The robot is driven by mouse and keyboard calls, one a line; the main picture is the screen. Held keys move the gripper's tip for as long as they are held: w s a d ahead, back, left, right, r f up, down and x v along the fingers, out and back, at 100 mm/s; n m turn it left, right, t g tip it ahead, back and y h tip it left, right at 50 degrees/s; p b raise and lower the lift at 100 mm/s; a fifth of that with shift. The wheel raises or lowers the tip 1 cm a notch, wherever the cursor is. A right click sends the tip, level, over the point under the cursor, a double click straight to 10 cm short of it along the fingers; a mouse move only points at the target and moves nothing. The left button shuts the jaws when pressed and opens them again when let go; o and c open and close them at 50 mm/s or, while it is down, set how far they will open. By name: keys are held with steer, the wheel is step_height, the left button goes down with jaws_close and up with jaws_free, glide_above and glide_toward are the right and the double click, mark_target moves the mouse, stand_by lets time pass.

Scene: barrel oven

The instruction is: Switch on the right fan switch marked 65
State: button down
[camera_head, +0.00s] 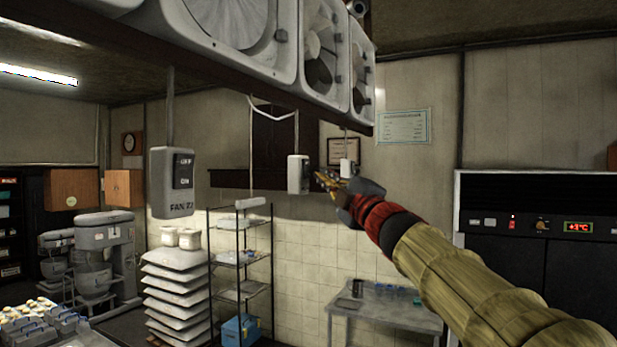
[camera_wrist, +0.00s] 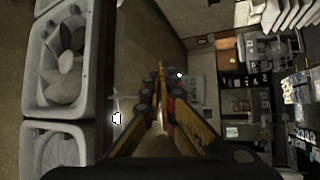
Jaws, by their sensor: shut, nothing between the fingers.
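Three light grey fan switch boxes hang in a row under the fans in the head view. The nearest switch box (camera_head: 173,182) shows OFF above ON and a FAN label that seems to read 72. The middle switch box (camera_head: 298,174) is smaller, and the far right switch box (camera_head: 347,168) is partly behind my gripper. I cannot read a 65 on either. My gripper (camera_head: 322,178) is shut and empty, its tips just right of the middle box; contact cannot be told. In the wrist view the fingers (camera_wrist: 160,78) point at a pale box (camera_wrist: 197,92) with sideways lettering.
Large fans (camera_head: 318,45) sit on a dark beam (camera_head: 230,75) above the switches. A wire rack (camera_head: 240,258), stacked sacks (camera_head: 178,290), a mixer (camera_head: 105,255) and a metal table (camera_head: 385,310) stand below. A dark control cabinet (camera_head: 540,255) is at the right.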

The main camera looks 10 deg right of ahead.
steer(key=shift+w+a, duration=0.1)
steer(key=shift+a, duration=0.1)
stand_by(0.4)
steer(key=shift+w+a, duration=0.15)
steer(key=shift+w+a+f, duration=0.1)
steer(key=shift+w+a, duration=0.05)
steer(key=shift+a, duration=0.15)
stand_by(0.8)
steer(key=shift+d, duration=0.15)
steer(key=shift+s+d, duration=0.5)
steer(key=shift+d, duration=0.05)
steer(key=shift+w, duration=0.1)
steer(key=s+d+p, duration=0.1)
steer(key=d, duration=0.1)
steer(key=s+d, duration=0.2)
steer(key=shift+r+p, duration=0.4)
stand_by(0.4)
